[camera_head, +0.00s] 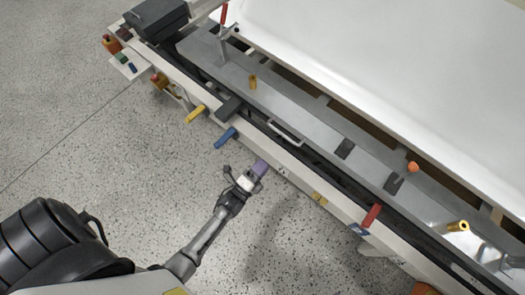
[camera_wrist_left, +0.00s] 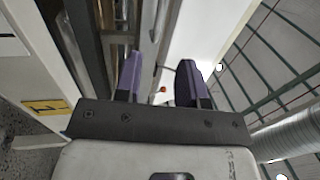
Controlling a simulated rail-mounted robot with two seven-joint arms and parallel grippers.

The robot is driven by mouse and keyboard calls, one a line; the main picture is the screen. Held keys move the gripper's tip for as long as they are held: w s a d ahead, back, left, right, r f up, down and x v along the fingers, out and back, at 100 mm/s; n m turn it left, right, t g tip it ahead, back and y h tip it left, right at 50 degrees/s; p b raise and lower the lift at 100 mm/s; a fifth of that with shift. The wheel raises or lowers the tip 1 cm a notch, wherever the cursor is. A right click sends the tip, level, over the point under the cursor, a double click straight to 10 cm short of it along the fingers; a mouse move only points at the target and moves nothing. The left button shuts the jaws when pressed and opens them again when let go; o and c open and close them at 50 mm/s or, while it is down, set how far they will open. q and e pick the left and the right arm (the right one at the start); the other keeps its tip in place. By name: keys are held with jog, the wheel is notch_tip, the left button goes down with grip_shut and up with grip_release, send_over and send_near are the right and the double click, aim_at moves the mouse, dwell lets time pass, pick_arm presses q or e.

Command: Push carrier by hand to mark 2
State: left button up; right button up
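The carrier (camera_head: 262,95) is a long grey metal plate bearing a large white shell (camera_head: 400,60). A pale bar handle (camera_head: 285,132) is on its near edge. My left gripper (camera_head: 260,168), with purple fingertips, is by the rail's near side, below and left of the handle and apart from it in the picture. In the left wrist view the two purple fingers (camera_wrist_left: 159,80) stand apart with nothing held between them. Coloured tabs mark the rail: yellow (camera_head: 196,114), blue (camera_head: 226,138), small yellow (camera_head: 318,198) and red (camera_head: 371,215). I cannot read which is mark 2.
A white rail beam (camera_head: 295,172) runs diagonally along the carrier's near side. A dark box (camera_head: 155,18) is at its upper left end. Red-handled clamp (camera_head: 224,14), orange knob (camera_head: 412,167) and yellow cylinder (camera_head: 458,226) stand on the plate. The speckled floor (camera_head: 120,150) is clear.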

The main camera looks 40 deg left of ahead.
aim_at(282, 134)
pick_arm(q)
jog(key=w+b, duration=0.3)
jog(key=w, duration=0.1)
jog(key=w+a+r+b, duration=0.1)
jog(key=w+b, duration=0.3)
jog(key=w, duration=0.1)
jog(key=w+r+b, duration=0.1)
jog(key=w+b, duration=0.2)
jog(key=w, duration=0.1)
jog(key=shift+w+a+r, duration=0.15)
jog(key=shift+w+r, duration=0.1)
jog(key=shift+w, duration=0.1)
jog(key=shift+c, duration=0.2)
jog(key=c, duration=0.6)
grip_shut()
